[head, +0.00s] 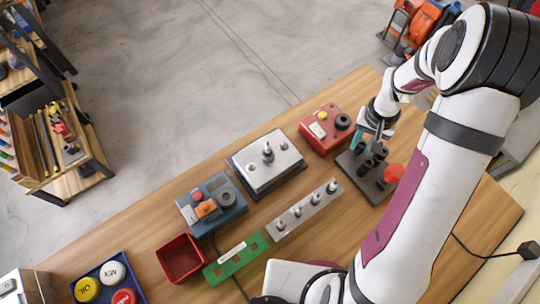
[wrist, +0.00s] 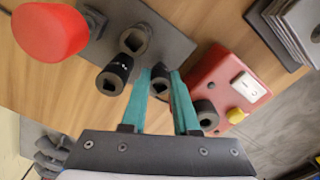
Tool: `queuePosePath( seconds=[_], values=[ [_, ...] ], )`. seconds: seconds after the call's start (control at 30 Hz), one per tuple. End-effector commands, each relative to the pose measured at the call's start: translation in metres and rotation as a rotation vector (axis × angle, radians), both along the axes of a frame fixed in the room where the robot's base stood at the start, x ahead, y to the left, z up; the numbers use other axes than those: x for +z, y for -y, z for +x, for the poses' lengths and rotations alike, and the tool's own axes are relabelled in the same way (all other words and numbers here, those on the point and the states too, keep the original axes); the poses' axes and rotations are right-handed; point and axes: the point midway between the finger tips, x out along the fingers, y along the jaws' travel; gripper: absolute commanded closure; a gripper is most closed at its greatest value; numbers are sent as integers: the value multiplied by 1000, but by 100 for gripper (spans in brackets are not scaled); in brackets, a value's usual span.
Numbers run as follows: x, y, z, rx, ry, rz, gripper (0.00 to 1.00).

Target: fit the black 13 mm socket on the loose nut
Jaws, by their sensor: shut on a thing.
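My gripper (wrist: 161,82) has two teal fingers, shut on a black socket (wrist: 161,87) between them; its size marking cannot be read. In the head view my gripper (head: 362,141) is at the far side of the dark socket rack (head: 365,184), and the held socket is hard to make out. Two other black sockets (wrist: 114,75) (wrist: 135,40) stand to the left of the fingers in the wrist view. A grey metal strip (head: 290,220) carries several nuts on studs. A silver plate (head: 250,163) carries one upright metal fitting (head: 268,153). I cannot tell which nut is loose.
A red knob (head: 393,172) stands at the rack's right. A red box (head: 318,135) with a yellow button and black knob is just left of the gripper. A blue box (head: 228,215), green strip (head: 237,260), red bin (head: 181,258) and blue tray (head: 92,272) lie further left.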

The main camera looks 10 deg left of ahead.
Motion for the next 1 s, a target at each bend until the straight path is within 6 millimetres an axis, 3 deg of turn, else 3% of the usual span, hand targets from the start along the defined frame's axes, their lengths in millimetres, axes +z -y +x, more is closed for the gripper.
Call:
queuePosePath(
  seconds=[0.37, 0.5, 0.77, 1.0],
  values=[
    [1, 0, 1, -2, 3, -1, 100],
    [11, 0, 11, -14, 34, -7, 100],
    [32, -54, 12, 124, 25, -5, 100],
    [74, -151, -7, 376, 11, 0, 100]
  ],
)
